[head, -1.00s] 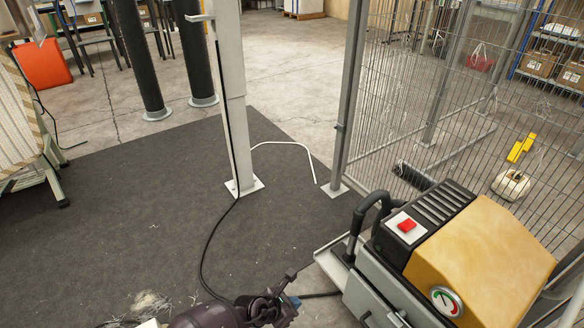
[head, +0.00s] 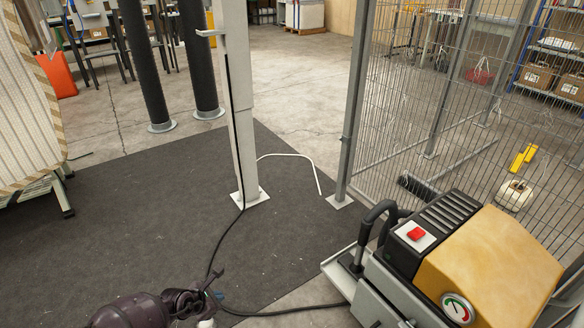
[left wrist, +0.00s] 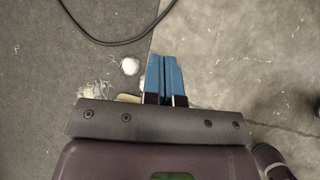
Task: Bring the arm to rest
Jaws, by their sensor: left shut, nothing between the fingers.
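My left gripper (head: 215,295) is low in the head view, left of the yellow machine, over the dark mat. In the left wrist view its two blue fingers (left wrist: 163,73) lie side by side, shut with nothing between them. My dark purple arm enters at the bottom of the head view. My right gripper is not in view.
A yellow and black machine (head: 482,262) with a red button and gauge stands at the right. A grey post (head: 235,110), wire fence (head: 400,110) and black cable (head: 222,240) are ahead. White fluff (left wrist: 130,66) lies near the fingers. The mat (head: 130,220) is largely clear.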

